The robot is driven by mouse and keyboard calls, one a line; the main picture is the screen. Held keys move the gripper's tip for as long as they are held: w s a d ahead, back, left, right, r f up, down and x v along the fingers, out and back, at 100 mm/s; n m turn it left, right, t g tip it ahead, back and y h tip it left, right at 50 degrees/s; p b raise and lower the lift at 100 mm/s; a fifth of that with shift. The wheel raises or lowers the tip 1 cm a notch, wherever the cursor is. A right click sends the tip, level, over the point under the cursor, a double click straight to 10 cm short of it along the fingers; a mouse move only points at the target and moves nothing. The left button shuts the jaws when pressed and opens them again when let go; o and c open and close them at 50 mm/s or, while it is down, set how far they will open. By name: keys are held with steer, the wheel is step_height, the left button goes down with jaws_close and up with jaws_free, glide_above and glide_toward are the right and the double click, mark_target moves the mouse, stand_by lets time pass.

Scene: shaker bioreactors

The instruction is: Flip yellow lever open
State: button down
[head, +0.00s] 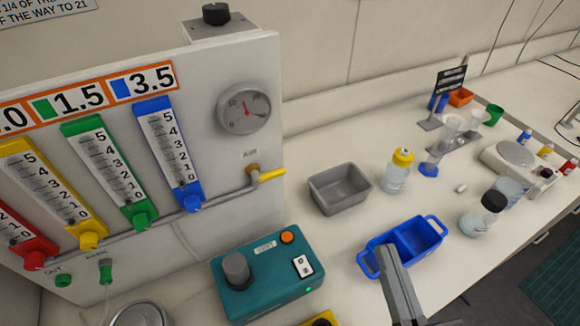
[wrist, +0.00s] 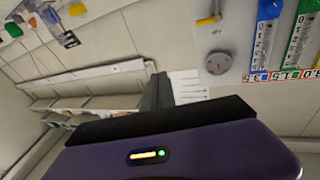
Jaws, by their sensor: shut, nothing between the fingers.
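The yellow lever (head: 270,174) sits on a brass valve under the "AIR" label, at the right edge of the white panel. It points right, roughly in line with the grey pipe. It also shows near the top of the wrist view (wrist: 208,20), where the picture is turned over. My gripper (head: 388,252) is shut and empty. In the head view it appears over the blue two-part tray, below and to the right of the lever and well apart from it. In the wrist view its dark fingers (wrist: 161,88) point away from the lever.
The panel carries a round gauge (head: 243,108) and several coloured flow tubes. On the bench are a grey bin (head: 339,188), a teal box (head: 265,277) with a knob, a yellow-capped bottle (head: 397,172) and the blue tray (head: 432,226). The space right of the lever looks clear.

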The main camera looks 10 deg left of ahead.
steer(key=w+a+r+n+g+y+p, duration=0.1)
steer(key=w+a+r+n+y+p, duration=0.15)
steer(key=w+a+r, duration=0.4)
steer(key=a+g, duration=0.1)
steer(key=s+a+f+n+g+y, duration=0.1)
steer(key=a, duration=0.1)
steer(key=a+f+g+y+b, duration=0.1)
steer(key=shift+s+a+n, duration=0.3)
steer(key=shift+s+n, duration=0.05)
steer(key=shift+w+f, duration=0.1)
